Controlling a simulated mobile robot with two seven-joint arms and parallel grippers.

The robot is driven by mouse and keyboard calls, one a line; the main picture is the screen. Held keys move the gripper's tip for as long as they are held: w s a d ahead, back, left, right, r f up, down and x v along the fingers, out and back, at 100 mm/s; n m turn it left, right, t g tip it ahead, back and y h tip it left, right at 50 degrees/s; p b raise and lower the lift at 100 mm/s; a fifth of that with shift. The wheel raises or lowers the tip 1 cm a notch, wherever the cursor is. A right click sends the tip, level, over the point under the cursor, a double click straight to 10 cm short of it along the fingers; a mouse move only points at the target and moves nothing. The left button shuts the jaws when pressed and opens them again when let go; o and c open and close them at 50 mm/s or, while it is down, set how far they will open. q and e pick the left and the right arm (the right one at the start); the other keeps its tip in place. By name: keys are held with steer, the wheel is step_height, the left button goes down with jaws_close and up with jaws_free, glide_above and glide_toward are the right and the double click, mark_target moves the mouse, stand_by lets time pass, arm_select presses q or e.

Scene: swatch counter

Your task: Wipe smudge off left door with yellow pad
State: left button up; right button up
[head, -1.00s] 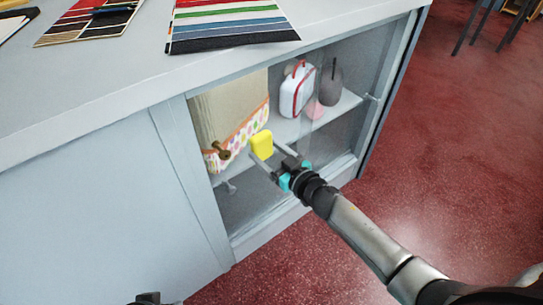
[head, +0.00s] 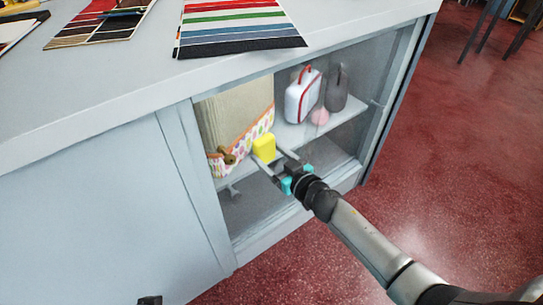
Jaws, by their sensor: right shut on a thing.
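The yellow pad (head: 264,147) is between the fingers of my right gripper (head: 267,160), which is shut on it. The pad is in front of the cabinet's glass front (head: 262,205), over the patterned bag seen through it. I cannot tell whether the pad touches the glass. A brown mark (head: 229,157) shows just left of the pad, over the bag; I cannot tell if it is on the glass or behind it. Only a dark tip of my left gripper (head: 150,300) shows at the bottom edge, so its fingers are hidden.
Behind the glass, a shelf bears the patterned bag (head: 230,110), a white red-trimmed case (head: 302,96), a grey item (head: 337,88) and a pink one (head: 319,116). Fabric swatches (head: 240,25) lie on the counter (head: 120,82). Red floor (head: 420,170) is open at right.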

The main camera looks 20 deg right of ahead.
steer(key=shift+w+a, duration=0.2)
steer(key=shift+w, duration=0.3)
steer(key=shift+d, duration=0.1)
steer(key=shift+w+d+r+p, duration=0.15)
steer(key=shift+w+d+p, duration=0.15)
steer(key=shift+p, duration=0.3)
steer(key=shift+s+a+r, duration=0.1)
steer(key=shift+s+a, duration=0.05)
steer(key=shift+a, duration=0.45)
stand_by(0.4)
steer(key=shift+s+d+p, duration=0.1)
steer(key=shift+s+p, duration=0.35)
steer(key=shift+s, duration=0.1)
steer(key=shift+s+d+f+p, duration=0.1)
steer(key=shift+s+d+p, duration=0.25)
steer(key=shift+s, duration=0.4)
steer(key=shift+s+d+f+p, duration=0.15)
steer(key=shift+s+d, duration=0.25)
steer(key=shift+s, duration=0.4)
steer(key=shift+s+d+r+p, duration=0.1)
steer(key=shift+s+d+p, duration=0.25)
steer(key=shift+s, duration=0.4)
